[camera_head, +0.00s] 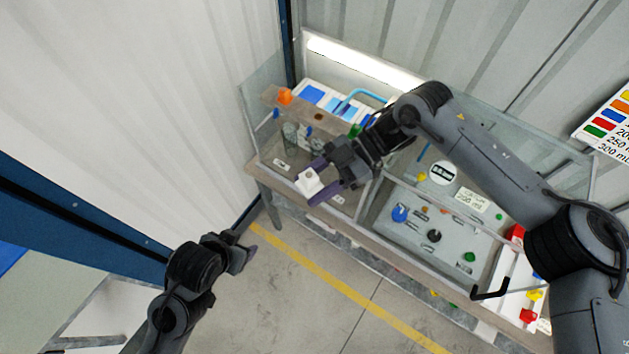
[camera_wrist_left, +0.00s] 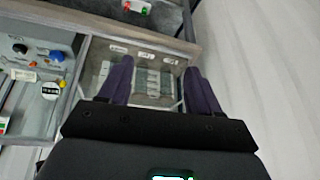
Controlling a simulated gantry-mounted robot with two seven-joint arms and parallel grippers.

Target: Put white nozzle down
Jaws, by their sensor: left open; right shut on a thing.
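The white nozzle (camera_head: 308,182) is a small pale block with a dark hole, in the head view. My right gripper (camera_head: 323,184) is shut on it, with its purple fingers on either side. It is held above the left front part of the glass-walled bench. My left gripper (camera_head: 243,252) is low on the left, in front of the bench and apart from the nozzle. Its fingers stand apart and empty in the left wrist view (camera_wrist_left: 160,78).
The bench (camera_head: 265,178) has glass walls and a divider. Its left section holds a glass cylinder (camera_head: 290,138) and labels. The right section has a blue knob (camera_head: 400,213), a black knob (camera_head: 434,236) and a gauge (camera_head: 443,173). Open floor (camera_head: 300,300) lies in front.

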